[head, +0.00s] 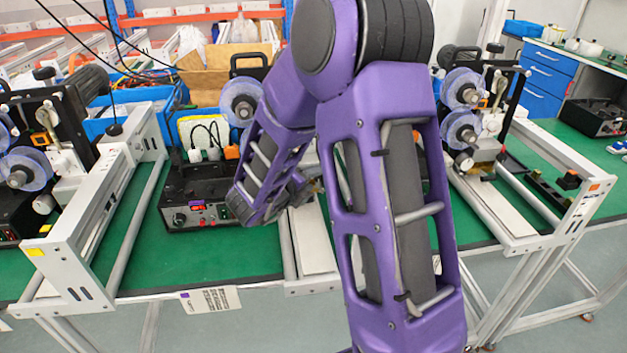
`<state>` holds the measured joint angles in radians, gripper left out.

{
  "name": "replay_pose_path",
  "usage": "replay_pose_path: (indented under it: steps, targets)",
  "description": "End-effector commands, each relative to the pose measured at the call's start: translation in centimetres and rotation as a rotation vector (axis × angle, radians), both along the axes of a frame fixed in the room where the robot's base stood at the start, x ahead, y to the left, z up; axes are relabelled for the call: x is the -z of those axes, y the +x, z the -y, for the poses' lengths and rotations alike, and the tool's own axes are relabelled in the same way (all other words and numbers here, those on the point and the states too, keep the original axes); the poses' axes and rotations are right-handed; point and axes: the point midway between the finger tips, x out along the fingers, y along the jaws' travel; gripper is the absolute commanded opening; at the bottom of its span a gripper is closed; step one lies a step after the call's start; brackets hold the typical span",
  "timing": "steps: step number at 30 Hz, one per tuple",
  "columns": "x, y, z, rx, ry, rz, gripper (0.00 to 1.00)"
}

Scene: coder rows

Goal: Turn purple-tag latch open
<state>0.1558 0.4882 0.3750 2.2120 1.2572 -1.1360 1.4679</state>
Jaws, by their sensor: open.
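A small purple patch (197,203) shows on the front of the black control box (190,190) on the green bench, left of my arm. Another small purple mark (186,296) is at the left end of a white label on the bench's front edge. I cannot tell which of these is the latch's tag, and I cannot make out a latch or its position. My gripper (303,188) is just right of the control box, mostly hidden behind my purple arm links. What shows of it is small and dark, and it is open, with nothing visibly held.
Reel machines on pale metal frames stand at the left (50,130) and right (475,110). A frame rail (120,215) stands left of the control box. Cables rise from the box. Bare green bench (190,260) lies in front of it. My arm hides the middle.

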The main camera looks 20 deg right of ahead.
Motion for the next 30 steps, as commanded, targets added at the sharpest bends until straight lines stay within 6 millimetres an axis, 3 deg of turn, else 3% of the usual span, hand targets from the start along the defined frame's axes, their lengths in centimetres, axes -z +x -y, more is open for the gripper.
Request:
replay_pose_path:
  steps: [11,21,30]
  targets:
    - [0.29,0.39,0.52,0.000,0.000,0.000,0.59]
    - [0.26,0.38,0.50,0.000,0.000,0.000,0.00]
    - [0.36,0.38,0.47,0.000,-0.006,-0.001,0.00]
